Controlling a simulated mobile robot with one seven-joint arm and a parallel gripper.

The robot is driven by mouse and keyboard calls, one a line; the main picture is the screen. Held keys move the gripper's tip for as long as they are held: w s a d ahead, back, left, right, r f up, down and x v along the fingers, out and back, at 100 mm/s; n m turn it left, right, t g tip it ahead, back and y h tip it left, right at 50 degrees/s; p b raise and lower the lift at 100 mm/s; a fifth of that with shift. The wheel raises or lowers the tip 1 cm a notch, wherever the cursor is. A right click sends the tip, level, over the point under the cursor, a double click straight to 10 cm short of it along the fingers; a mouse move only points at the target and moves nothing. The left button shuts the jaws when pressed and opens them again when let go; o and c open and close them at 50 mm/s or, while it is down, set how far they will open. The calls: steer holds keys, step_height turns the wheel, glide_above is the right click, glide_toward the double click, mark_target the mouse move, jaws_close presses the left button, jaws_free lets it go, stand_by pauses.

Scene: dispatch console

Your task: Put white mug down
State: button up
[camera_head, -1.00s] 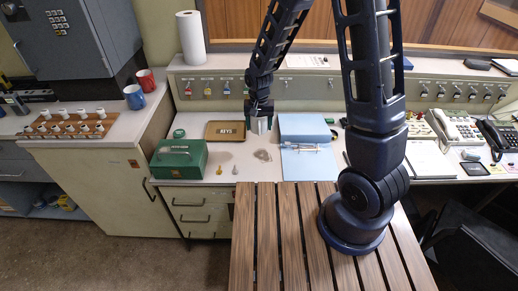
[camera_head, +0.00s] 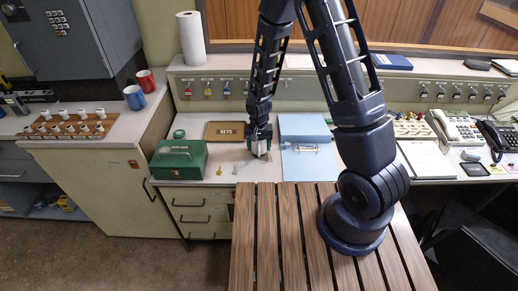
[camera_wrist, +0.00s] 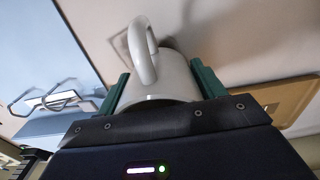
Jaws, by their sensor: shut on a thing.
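The white mug (camera_wrist: 175,78) is between the two green fingers of my gripper (camera_wrist: 160,72) in the wrist view. The fingers press on its sides, and its handle stands out toward the upper middle of that view. In the head view my gripper (camera_head: 260,148) is low over the desk, between the KEYS tray and the blue folder. There the mug is mostly hidden by the gripper. A pale desk top lies close behind the mug in the wrist view. I cannot tell whether the mug's base touches it.
The brown KEYS tray (camera_head: 209,131) is left of my gripper and the blue folder (camera_head: 300,165) right of it. A green cash box (camera_head: 179,160) stands further left. Small keys (camera_head: 220,170) lie on the desk nearby. Red and blue mugs (camera_head: 134,97) stand on the left counter.

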steer(key=shift+f, duration=0.85)
steer(key=o, duration=1.1)
steer(key=shift+f, duration=0.1)
steer(key=shift+o, duration=0.2)
